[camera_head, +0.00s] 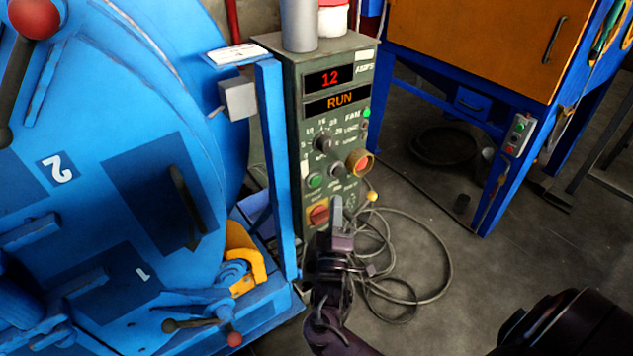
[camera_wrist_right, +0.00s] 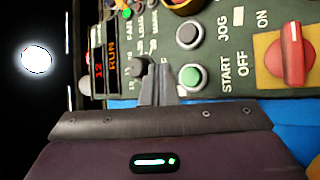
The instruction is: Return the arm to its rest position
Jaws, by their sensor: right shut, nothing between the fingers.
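My right gripper (camera_head: 337,212) is in front of the lower part of the green control panel (camera_head: 292,120). Its fingers are shut with nothing between them. In the right wrist view the shut fingers (camera_wrist_right: 158,85) point toward the panel's buttons, between the green start button (camera_wrist_right: 191,77) and a dark knob; I cannot tell whether they touch the panel. The red switch (camera_wrist_right: 293,57) marked ON and OFF lies to the right there, and just left of the gripper in the head view (camera_head: 318,214). The displays read 12 and RUN (camera_head: 339,101). My left gripper is not in view.
The large blue drum machine (camera_head: 110,120) fills the left side. A blue post (camera_head: 273,170) stands beside the panel. Loose cables (camera_head: 440,250) lie on the floor to the right. A blue and orange cabinet (camera_head: 465,45) stands at the back right.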

